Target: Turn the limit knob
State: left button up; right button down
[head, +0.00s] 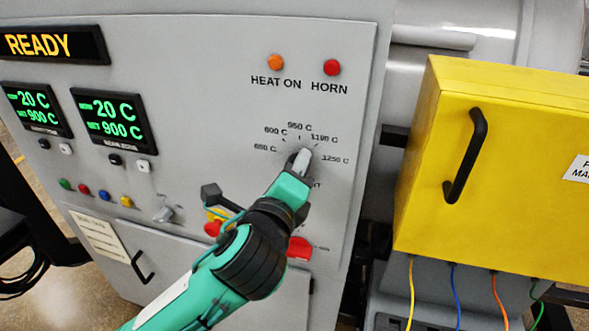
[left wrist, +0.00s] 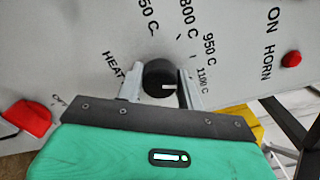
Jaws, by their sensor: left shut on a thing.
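The limit knob (left wrist: 158,78) is a dark round knob on the grey panel, ringed by temperature labels from 650 C to 1250 C. In the left wrist view it sits between the two fingers of my left gripper (left wrist: 158,90), which is shut on it. A white mark on the knob points toward the right finger, on the side of the 1100 C label; the exact setting is unclear. In the head view my left gripper (head: 301,160) reaches the dial from below and mostly hides the knob. My right gripper is not in view.
An orange HEAT ON lamp (head: 275,62) and a red HORN lamp (head: 332,67) are above the dial. A red part (head: 299,248) is below my gripper. A yellow box (head: 500,165) with a black handle stands right of the panel. The READY display (head: 50,45) is at upper left.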

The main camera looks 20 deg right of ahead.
pick_arm(q)
jog(key=shift+n, duration=1.8)
jog(key=o, duration=1)
jog(key=shift+a, duration=0.1)
